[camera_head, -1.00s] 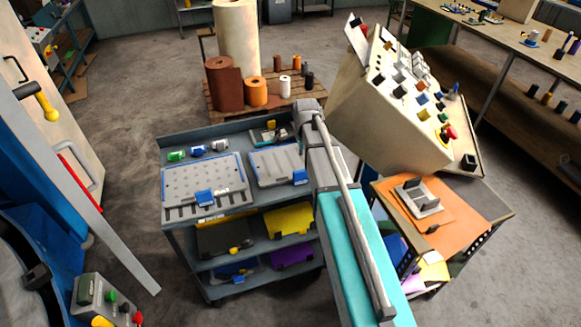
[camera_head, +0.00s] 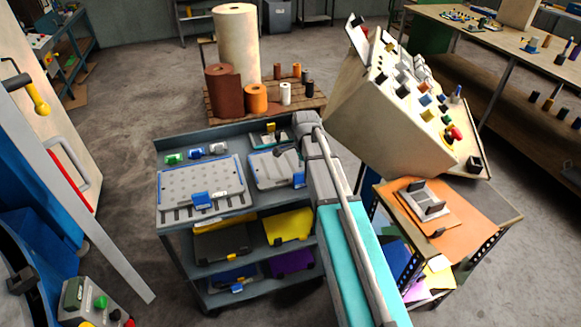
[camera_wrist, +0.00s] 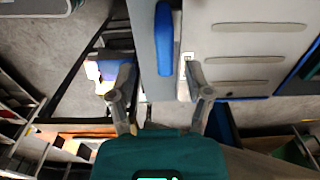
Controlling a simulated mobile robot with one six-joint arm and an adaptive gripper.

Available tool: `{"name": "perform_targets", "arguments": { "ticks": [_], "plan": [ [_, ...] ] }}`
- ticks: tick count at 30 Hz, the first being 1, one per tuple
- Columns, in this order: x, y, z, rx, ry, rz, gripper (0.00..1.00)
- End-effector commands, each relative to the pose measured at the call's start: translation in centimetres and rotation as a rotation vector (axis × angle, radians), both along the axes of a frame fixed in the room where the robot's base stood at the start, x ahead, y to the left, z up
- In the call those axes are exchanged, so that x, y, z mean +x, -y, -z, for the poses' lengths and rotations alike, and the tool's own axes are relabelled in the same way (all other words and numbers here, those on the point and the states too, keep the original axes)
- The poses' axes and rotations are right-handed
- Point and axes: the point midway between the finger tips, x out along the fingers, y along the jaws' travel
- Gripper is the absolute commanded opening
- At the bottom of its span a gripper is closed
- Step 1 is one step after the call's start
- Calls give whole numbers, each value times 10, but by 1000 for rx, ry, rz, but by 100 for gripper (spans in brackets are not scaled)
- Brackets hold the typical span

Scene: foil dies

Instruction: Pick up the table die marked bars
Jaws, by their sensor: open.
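Two grey dies with blue handles lie on the cart's top. The larger, dotted die (camera_head: 200,180) is on the left. The smaller die (camera_head: 266,174) lies beside my arm, its marking too small to read in the head view. In the wrist view, a grey die (camera_wrist: 250,42) shows several parallel bar-like grooves. Its blue handle (camera_wrist: 165,40) lies ahead of my gripper (camera_wrist: 160,90), in line with the gap between the fingers. My gripper is open and empty. In the head view, my gripper (camera_head: 287,151) is by the smaller die, partly hidden by my arm.
The cart (camera_head: 165,220) carries more coloured dies on lower shelves. A beige slanted console (camera_head: 375,115) stands to the right of my arm. An orange-topped stand (camera_head: 465,212) holds a grey fixture (camera_head: 425,200). A pallet with rolls (camera_head: 240,105) stands behind the cart.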

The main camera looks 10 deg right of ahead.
Motion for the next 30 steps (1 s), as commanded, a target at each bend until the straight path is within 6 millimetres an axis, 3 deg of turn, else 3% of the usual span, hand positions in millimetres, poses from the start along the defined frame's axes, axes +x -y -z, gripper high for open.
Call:
{"name": "perform_targets", "arguments": {
  "ticks": [8, 30],
  "plan": [
    [1, -1, 6, 0, 0, 0, 64],
    [4, -8, 52, 0, 0, 0, 64]
  ]
}}
